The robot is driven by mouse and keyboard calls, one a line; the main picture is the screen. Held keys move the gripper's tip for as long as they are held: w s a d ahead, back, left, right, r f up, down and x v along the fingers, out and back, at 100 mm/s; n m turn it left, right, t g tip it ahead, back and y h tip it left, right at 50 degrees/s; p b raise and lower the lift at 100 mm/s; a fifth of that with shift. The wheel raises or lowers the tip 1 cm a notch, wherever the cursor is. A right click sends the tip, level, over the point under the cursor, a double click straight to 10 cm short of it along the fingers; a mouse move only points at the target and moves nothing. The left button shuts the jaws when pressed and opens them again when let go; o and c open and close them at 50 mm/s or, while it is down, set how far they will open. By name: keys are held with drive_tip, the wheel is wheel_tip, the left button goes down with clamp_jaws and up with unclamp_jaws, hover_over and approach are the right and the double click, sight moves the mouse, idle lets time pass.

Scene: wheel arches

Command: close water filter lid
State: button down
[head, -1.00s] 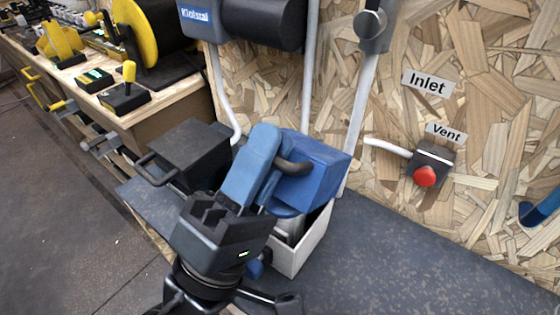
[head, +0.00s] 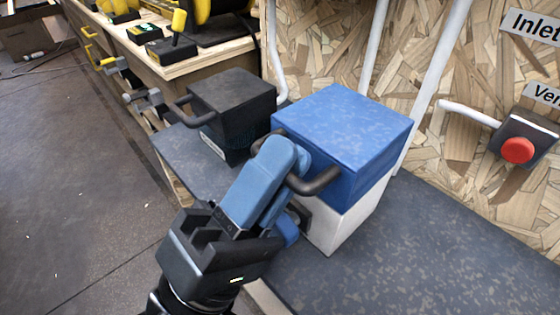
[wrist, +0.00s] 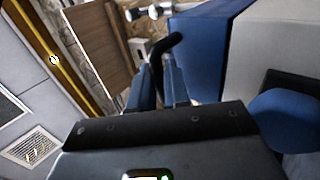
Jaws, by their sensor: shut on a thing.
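The water filter is a white box (head: 345,228) with a blue lid (head: 350,125) on the grey bench. The lid sits down over the box and looks level, with no gap that I can see. A dark curved handle (head: 318,182) is on the lid's front face. My gripper (head: 285,165) is in front of the lid, its blue fingers shut on the handle and partly hiding it. In the wrist view, the handle (wrist: 160,50) shows between the fingertips, beside the lid's blue side (wrist: 200,45).
A black box with a handle (head: 235,105) stands left of the filter on the bench (head: 450,240). A red button (head: 517,150) is on the wall at right, with white pipes behind the filter. The bench at front right is clear.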

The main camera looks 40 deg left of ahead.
drive_tip(key=shift+w+f, duration=0.2)
drive_tip(key=c, duration=1.3)
unclamp_jaws()
drive_tip(key=v, duration=0.7)
drive_tip(key=shift+s+f+p, duration=0.2)
drive_tip(key=shift+s+p, duration=0.1)
drive_tip(key=shift+s, duration=0.15)
